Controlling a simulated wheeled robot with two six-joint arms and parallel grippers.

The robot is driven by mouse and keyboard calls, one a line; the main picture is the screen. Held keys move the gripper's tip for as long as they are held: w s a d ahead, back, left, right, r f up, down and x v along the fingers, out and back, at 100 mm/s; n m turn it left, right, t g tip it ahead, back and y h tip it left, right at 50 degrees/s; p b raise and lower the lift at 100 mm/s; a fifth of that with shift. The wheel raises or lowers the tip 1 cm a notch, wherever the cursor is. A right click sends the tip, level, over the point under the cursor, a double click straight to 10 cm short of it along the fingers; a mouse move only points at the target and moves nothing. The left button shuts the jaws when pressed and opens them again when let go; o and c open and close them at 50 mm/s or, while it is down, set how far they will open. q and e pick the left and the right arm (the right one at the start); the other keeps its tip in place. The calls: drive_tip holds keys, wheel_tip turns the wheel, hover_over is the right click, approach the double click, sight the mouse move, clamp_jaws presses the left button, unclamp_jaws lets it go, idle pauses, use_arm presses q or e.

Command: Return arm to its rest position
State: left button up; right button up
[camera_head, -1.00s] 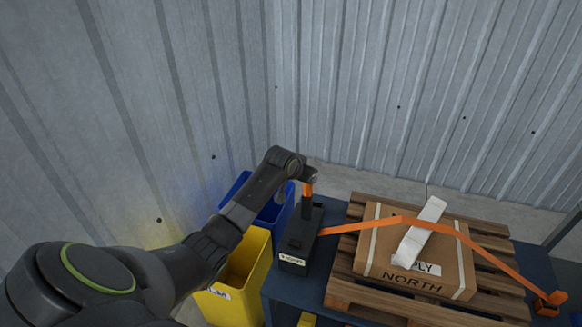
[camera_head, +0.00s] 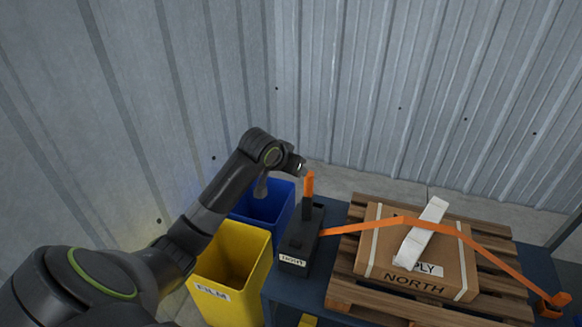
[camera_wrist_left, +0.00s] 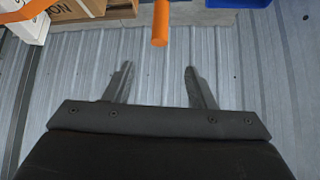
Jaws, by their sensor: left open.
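My left arm (camera_head: 205,215) comes in from the lower left in the head view, and its wrist end is up near the wall. My left gripper (camera_wrist_left: 158,82) shows in the wrist view with its two fingers apart and nothing between them. Its tips are hard to make out in the head view. The orange handle (camera_head: 308,187) stands upright on a black labelled device (camera_head: 297,243), just right of the wrist and apart from it. The handle also shows beyond the fingers in the wrist view (camera_wrist_left: 160,22). My right gripper is not in view.
A blue bin (camera_head: 262,207) and a yellow bin (camera_head: 215,252) labelled FILM stand below my arm. An orange strap (camera_head: 350,228) runs over a cardboard box (camera_head: 415,276) on a wooden pallet (camera_head: 350,290), on a blue table (camera_head: 335,212). Corrugated walls (camera_head: 400,90) close in behind and left.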

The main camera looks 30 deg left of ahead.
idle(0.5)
use_arm(q)
drive_tip(key=s+a+f+n+g, duration=0.1)
drive_tip(key=s+f, duration=0.4)
drive_tip(key=f, duration=0.7)
drive_tip(key=s+a+f+g+y+b, duration=0.1)
drive_tip(key=s+f, duration=0.4)
drive_tip(key=f, duration=0.7)
drive_tip(key=s+a+f+n+g, duration=0.15)
drive_tip(key=s+f, duration=0.35)
drive_tip(key=f, duration=0.7)
drive_tip(key=s+d+f+m+g, duration=0.1)
drive_tip(key=s+d+f+g, duration=0.1)
drive_tip(key=s+f, duration=1.15)
drive_tip(key=s+d+f, duration=0.2)
drive_tip(key=s, duration=0.6)
drive_tip(key=s+d+f+m+g, duration=0.1)
drive_tip(key=s+d+f, duration=0.1)
drive_tip(key=s, duration=0.6)
drive_tip(key=s+d+f+b, duration=0.1)
drive_tip(key=s+d+f, duration=0.1)
drive_tip(key=s, duration=0.6)
drive_tip(key=shift+d+f+g, duration=0.3)
drive_tip(key=shift+f+g, duration=0.05)
drive_tip(key=shift+f, duration=0.15)
